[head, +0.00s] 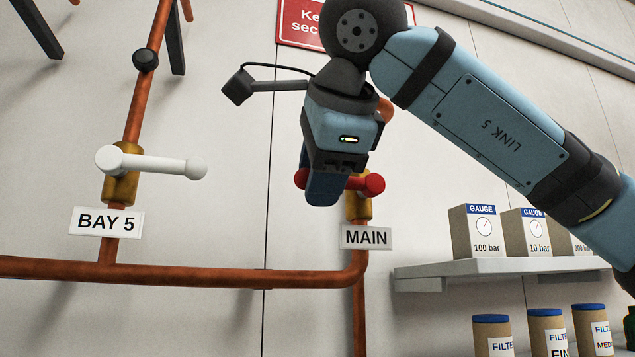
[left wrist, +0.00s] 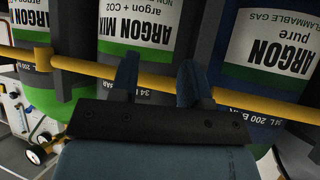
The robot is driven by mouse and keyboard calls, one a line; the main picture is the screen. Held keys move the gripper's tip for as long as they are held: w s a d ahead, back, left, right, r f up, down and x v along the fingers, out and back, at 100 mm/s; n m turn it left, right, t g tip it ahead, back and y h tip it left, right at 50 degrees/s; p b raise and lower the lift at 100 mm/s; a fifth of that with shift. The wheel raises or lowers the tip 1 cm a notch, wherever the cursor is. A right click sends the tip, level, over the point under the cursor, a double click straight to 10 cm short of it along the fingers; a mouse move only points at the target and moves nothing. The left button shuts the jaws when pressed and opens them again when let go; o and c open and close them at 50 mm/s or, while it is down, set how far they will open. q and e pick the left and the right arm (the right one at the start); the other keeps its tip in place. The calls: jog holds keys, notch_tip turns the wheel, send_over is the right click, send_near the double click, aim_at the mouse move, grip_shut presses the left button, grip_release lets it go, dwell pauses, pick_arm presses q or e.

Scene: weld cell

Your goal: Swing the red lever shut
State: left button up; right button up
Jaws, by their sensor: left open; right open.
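The red lever (head: 373,184) lies roughly level across the brass valve (head: 358,207) on the copper pipe, above the MAIN label (head: 366,237). My right gripper (head: 326,188) is at the lever with its fingers pointing down. Its fingers hide the middle-left part of the lever, and red ends show on both sides of them. I cannot tell whether the fingers touch it. My left gripper (left wrist: 155,80) is open and empty in the left wrist view, its fingers in front of a yellow rail (left wrist: 85,67).
A white lever (head: 150,163) sits on another valve above the BAY 5 label (head: 106,222). A shelf (head: 510,268) with gauge boxes (head: 474,232) stands at the right, filter cans (head: 492,335) below it. Argon cylinders (left wrist: 140,35) stand behind the yellow rail.

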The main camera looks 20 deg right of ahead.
jog(key=b+v, duration=0.2)
jog(key=v, duration=1.1)
jog(key=shift+f, duration=0.15)
